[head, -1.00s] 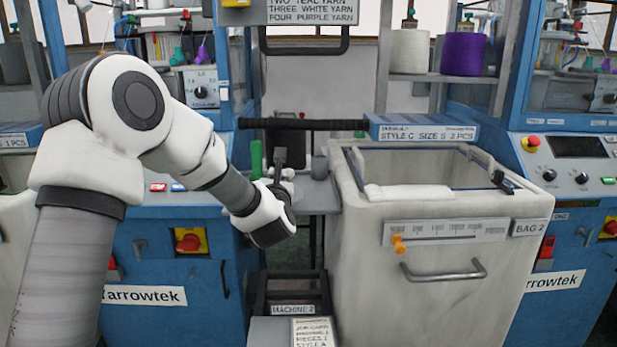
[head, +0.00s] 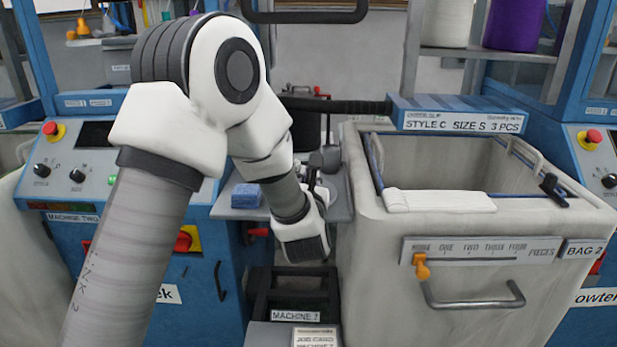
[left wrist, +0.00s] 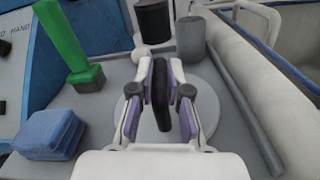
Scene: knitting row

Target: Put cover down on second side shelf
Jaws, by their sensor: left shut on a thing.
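My left gripper (head: 316,188) is over the grey side shelf (head: 338,207) between the machines. In the left wrist view its purple-padded fingers (left wrist: 161,82) are shut on an upright black bar (left wrist: 160,100), which looks like the cover's handle. A pale round disc (left wrist: 205,112), seemingly the cover, lies under the fingers. I cannot tell whether the disc rests on the shelf or is just above it. The head view mostly hides it behind my wrist. My right gripper is not in view.
The shelf also holds a blue block (left wrist: 50,135), a green upright piece (left wrist: 62,40), a black cylinder (left wrist: 153,20), a grey cylinder (left wrist: 190,38) and a grey rod (left wrist: 245,110). Bag 2, a pale bin (head: 375,290), stands close on the right.

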